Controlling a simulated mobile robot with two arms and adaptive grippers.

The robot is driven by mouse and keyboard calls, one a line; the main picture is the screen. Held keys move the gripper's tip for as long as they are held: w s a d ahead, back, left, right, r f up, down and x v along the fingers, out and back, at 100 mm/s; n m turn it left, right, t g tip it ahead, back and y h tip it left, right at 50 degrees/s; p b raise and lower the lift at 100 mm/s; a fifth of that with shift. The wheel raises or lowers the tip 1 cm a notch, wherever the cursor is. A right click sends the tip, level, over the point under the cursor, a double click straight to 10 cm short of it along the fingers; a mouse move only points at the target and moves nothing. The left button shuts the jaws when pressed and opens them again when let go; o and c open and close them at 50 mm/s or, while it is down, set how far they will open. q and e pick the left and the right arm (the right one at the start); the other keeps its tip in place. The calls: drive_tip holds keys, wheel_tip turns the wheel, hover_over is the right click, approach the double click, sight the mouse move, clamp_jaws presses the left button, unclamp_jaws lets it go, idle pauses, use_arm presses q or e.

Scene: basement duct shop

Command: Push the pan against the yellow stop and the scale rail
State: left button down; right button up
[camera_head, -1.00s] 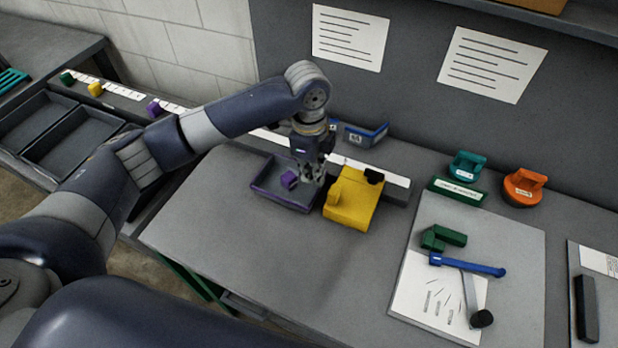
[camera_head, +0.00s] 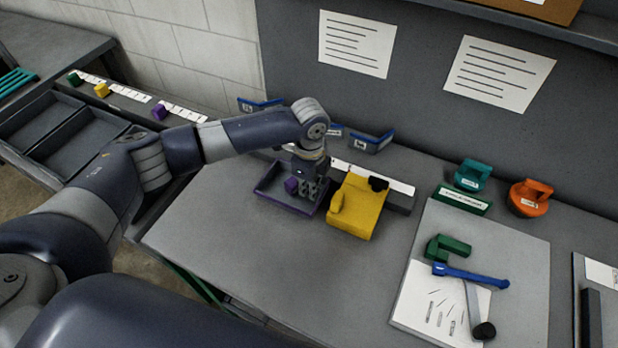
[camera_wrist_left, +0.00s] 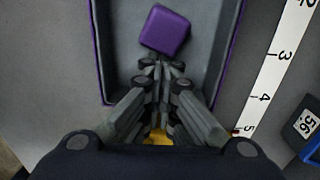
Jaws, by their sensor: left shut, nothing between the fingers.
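The pan (camera_head: 283,205), a grey tray with a purple rim, lies flat on the bench with a purple block (camera_head: 291,185) inside. The yellow stop (camera_head: 360,212) stands close at its right; I cannot tell whether they touch. The scale rail (camera_head: 400,187), with a white strip, runs behind them, partly hidden by my arm. My left gripper (camera_head: 312,190) is shut and empty, low at the pan's right end. In the left wrist view its fingers (camera_wrist_left: 158,68) reach over the pan floor, just short of the purple block (camera_wrist_left: 165,30). The right gripper is out of view.
Blue labelled brackets (camera_head: 371,142) stand behind the rail. A teal-handled weight (camera_head: 472,175) and an orange one (camera_head: 530,198) stand at the right back. A board (camera_head: 520,265) with green and blue tools lies at the right. The bench front is clear.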

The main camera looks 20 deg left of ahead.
use_arm(q)
drive_tip(key=shift+f, duration=0.15)
drive_tip(key=d, duration=0.1)
drive_tip(key=d+p, duration=0.2)
drive_tip(key=shift+s+d, duration=0.2)
drive_tip(key=shift+s, duration=0.05)
drive_tip(key=shift+d, duration=0.4)
drive_tip(key=shift+a, duration=0.1)
wheel_tip(320, 180, up, 10)
drive_tip(key=p, duration=1)
